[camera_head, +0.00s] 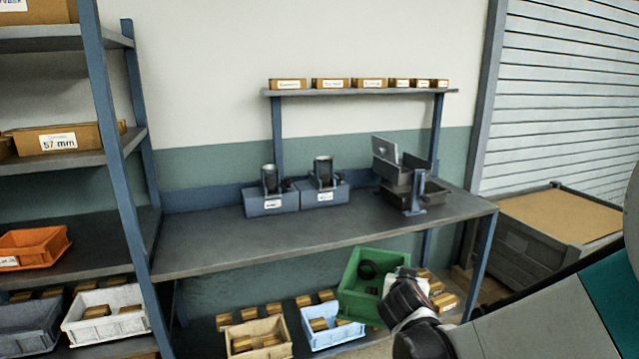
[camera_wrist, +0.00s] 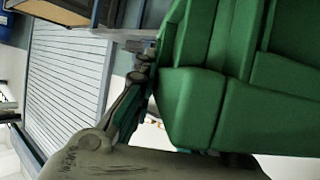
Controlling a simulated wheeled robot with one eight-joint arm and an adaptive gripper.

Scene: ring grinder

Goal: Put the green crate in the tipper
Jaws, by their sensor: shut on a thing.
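The green crate (camera_head: 358,309) hangs tilted in front of the workbench, below the height of its top, with a dark round thing (camera_head: 367,269) visible inside. My gripper (camera_head: 396,290) is shut on the crate's right side. In the wrist view the crate (camera_wrist: 225,95) fills the upper right, with a gripper finger (camera_wrist: 138,85) against its edge; the other finger is hidden. The grey metal tipper, as it seems to be, (camera_head: 408,178) stands at the right end of the bench top, behind and above the crate. Its tray looks empty, though its inside is only partly visible.
The bench top (camera_head: 240,240) is clear left of centre and along the front. Two grey-blue machines (camera_head: 297,198) stand at its back. A low shelf below holds a blue bin (camera_head: 330,335) and a beige bin (camera_head: 258,335). A rack post (camera_head: 118,170) stands left; a large box (camera_head: 545,225) stands right.

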